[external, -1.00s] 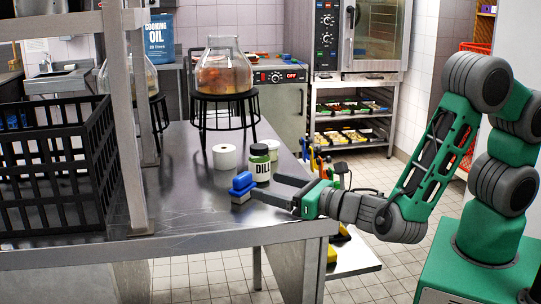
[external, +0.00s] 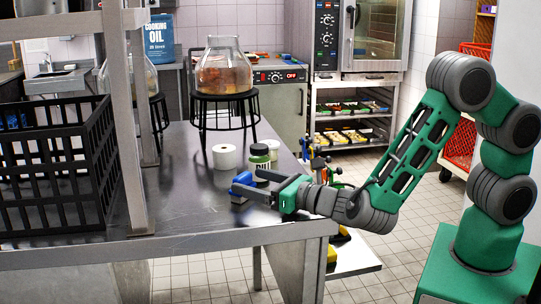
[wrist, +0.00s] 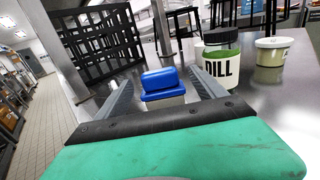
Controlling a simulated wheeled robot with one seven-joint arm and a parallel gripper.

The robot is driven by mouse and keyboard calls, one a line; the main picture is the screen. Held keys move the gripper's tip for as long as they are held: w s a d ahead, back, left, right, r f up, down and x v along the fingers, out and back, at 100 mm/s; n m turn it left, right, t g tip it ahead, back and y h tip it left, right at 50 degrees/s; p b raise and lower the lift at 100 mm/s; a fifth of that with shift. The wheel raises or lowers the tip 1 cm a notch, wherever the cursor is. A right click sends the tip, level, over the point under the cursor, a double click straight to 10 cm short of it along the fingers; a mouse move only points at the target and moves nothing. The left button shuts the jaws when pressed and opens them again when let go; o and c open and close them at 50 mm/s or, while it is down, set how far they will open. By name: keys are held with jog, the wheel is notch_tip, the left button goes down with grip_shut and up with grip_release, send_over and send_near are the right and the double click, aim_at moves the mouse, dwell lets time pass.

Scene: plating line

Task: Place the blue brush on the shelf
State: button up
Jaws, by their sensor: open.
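The blue brush (external: 240,182) stands on the steel table near its front edge, with a blue top and a pale lower part. It also shows in the wrist view (wrist: 162,84), between the two fingers of my gripper. My gripper (external: 250,184) is open, low over the table, with its fingers reaching either side of the brush. In the external view a finger hides part of the brush. I cannot tell whether either finger touches it. A shelf stands on metal posts (external: 127,125) at the left; its upper board (external: 50,26) shows at the top left.
A dill jar (external: 259,163) stands close beside my gripper, with a small tub (wrist: 271,52) by it. A black crate (external: 60,170) sits at left under the shelf.

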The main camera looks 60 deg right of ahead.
aim_at(247, 179)
jog(key=w, duration=0.3)
jog(key=shift+w, duration=0.1)
jog(key=shift+a, duration=0.1)
jog(key=c, duration=1.6)
jog(key=shift+r, duration=0.15)
